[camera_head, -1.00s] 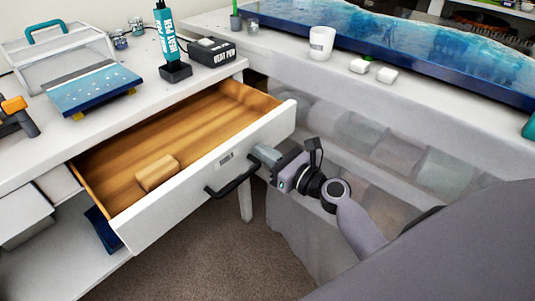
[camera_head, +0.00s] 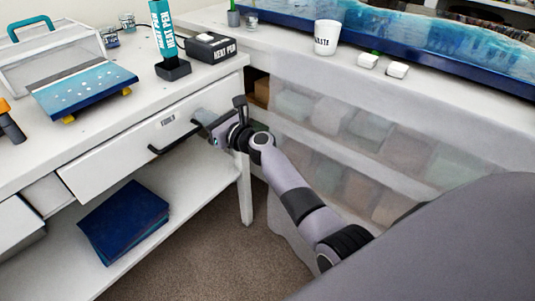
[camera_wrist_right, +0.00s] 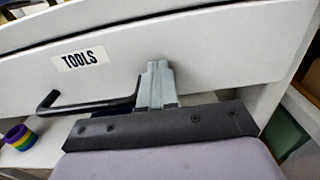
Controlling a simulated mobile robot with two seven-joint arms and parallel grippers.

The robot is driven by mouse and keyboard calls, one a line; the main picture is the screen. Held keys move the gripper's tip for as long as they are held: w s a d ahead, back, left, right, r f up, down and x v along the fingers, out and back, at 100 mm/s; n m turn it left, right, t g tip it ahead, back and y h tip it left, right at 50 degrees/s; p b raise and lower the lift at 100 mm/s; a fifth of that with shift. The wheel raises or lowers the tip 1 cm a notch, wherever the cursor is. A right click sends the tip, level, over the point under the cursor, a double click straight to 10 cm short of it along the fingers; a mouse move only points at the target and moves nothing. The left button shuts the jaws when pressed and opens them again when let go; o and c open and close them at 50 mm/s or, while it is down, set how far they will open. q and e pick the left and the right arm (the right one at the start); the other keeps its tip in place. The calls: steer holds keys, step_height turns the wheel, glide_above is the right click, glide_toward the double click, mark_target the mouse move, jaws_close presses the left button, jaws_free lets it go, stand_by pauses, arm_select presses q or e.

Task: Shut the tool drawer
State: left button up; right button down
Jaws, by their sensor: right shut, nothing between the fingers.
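The tool drawer (camera_head: 135,145) is a white front under the left worktop, with a small label and a black bar handle (camera_head: 172,140). No gap or drawer inside shows in the head view; the front sits at or very near the worktop's edge. My right gripper (camera_head: 199,118) is shut and empty, its tips against or very close to the front, just right of the handle. In the right wrist view the drawer front (camera_wrist_right: 220,45) reads "TOOLS" and the shut fingertips (camera_wrist_right: 158,68) meet it beside the handle (camera_wrist_right: 85,104). My left gripper is not in view.
The worktop (camera_head: 120,105) holds a heat pen (camera_head: 163,30), a black box (camera_head: 210,47) and a blue panel (camera_head: 80,92). A dark blue item (camera_head: 125,220) lies on the lower shelf. Clear bins (camera_head: 350,130) stand right of the desk leg.

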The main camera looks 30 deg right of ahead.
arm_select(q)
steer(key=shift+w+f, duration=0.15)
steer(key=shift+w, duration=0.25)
arm_select(e)
steer(key=shift+w+a+r, duration=0.15)
steer(key=shift+w, duration=0.3)
steer(key=shift+w+a+r, duration=0.1)
steer(key=shift+w, duration=0.35)
